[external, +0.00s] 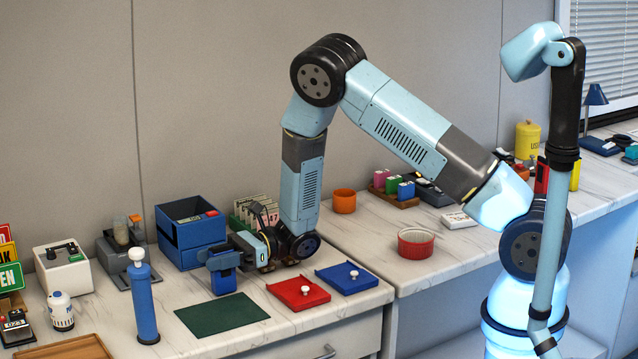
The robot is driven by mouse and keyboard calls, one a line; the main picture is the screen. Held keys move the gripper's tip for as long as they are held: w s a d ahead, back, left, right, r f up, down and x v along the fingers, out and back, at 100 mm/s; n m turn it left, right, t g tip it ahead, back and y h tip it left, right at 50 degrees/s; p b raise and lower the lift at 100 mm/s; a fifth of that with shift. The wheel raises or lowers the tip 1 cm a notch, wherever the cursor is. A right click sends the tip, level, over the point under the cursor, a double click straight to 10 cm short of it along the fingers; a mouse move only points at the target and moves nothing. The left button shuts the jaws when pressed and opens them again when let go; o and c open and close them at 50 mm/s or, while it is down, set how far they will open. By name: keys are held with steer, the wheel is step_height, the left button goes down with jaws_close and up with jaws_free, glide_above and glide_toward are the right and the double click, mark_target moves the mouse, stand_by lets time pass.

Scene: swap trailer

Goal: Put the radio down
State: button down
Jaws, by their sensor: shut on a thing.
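My gripper (222,256) is at the end of my light-blue arm, low over the left counter. It is shut on a small dark-blue block, which seems to be the radio (223,281). The radio is upright below the fingers, just behind the dark green mat (222,314). Whether its bottom touches the counter, I cannot tell. The gripper fingers partly hide its top.
A tall blue cylinder (144,305) stands to the left. The green mat is bare.

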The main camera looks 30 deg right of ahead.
steer(key=shift+f, duration=0.2)
steer(key=c, duration=0.7)
jaws_free()
steer(key=shift+d, duration=0.1)
steer(key=d, duration=0.7)
steer(key=shift+s+d, duration=0.1)
steer(key=shift+d, duration=0.05)
